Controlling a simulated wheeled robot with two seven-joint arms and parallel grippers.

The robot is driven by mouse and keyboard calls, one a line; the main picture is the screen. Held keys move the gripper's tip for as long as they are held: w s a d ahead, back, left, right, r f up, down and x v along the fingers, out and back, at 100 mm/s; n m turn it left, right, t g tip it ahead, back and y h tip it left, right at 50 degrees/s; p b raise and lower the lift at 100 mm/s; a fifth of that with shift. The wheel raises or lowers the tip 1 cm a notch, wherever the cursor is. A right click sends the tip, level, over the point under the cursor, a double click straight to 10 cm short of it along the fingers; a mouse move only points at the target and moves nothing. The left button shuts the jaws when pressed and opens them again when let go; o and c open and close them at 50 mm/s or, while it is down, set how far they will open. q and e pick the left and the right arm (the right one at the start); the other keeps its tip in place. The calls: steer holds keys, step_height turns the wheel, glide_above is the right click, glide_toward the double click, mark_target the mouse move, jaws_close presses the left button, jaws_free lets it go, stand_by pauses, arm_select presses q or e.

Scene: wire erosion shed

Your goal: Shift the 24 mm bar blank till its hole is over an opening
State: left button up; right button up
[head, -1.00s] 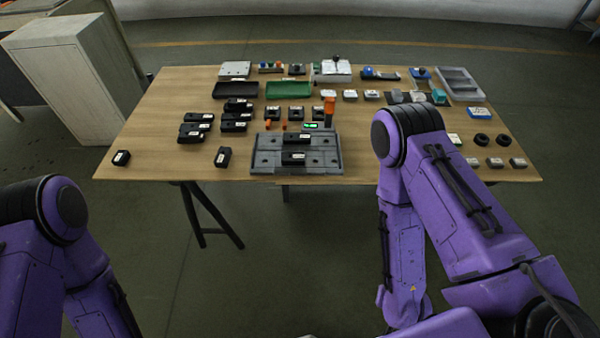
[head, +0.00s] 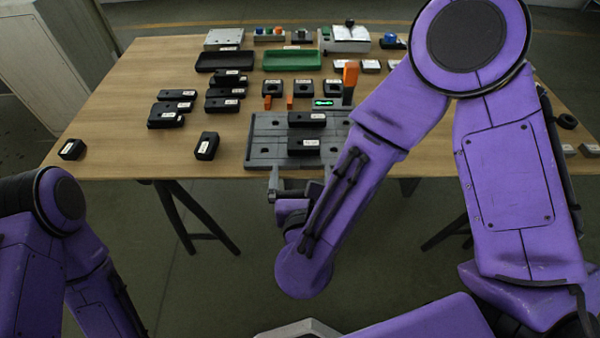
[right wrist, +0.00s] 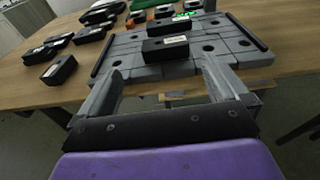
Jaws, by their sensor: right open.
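A grey fixture plate (head: 262,150) with several round openings lies at the table's front edge, also in the right wrist view (right wrist: 125,57). Two black bar blanks with white labels rest on it: a rear one (head: 300,119) and a front one (head: 296,147). In the right wrist view the front blank (right wrist: 155,50) lies ahead of my fingers. The labels are too small to read, so I cannot tell which is 24 mm. My right gripper (head: 293,186) is open and empty before the plate's front edge; its spread fingers (right wrist: 160,68) also show in the right wrist view. My left gripper is out of view.
Several black blocks (head: 166,117) stand left of the plate, with a single one (head: 206,146) nearer. Behind are a black tray (head: 222,61) and a green tray (head: 291,60). An orange-topped post (head: 350,78) rises at the plate's rear right. The front left tabletop is mostly clear.

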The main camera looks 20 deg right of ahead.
mark_target(295, 148)
steer(key=x, duration=0.3)
steer(key=p+x, duration=0.1)
steer(key=x, duration=0.6)
steer(key=shift+d+r, duration=0.15)
steer(key=shift+d, duration=0.25)
steer(key=shift+c, duration=0.3)
steer(key=c, duration=1.3)
steer(key=shift+w+a, duration=0.15)
steer(key=shift+a, duration=0.35)
steer(key=shift+w+a, duration=0.15)
steer(key=shift+a, duration=0.35)
steer(key=o, duration=1.4)
steer(key=shift+c, duration=0.2)
steer(key=b+v, duration=0.1)
steer(key=v, duration=0.9)
steer(key=shift+s+a, duration=0.1)
steer(key=shift+s, duration=0.25)
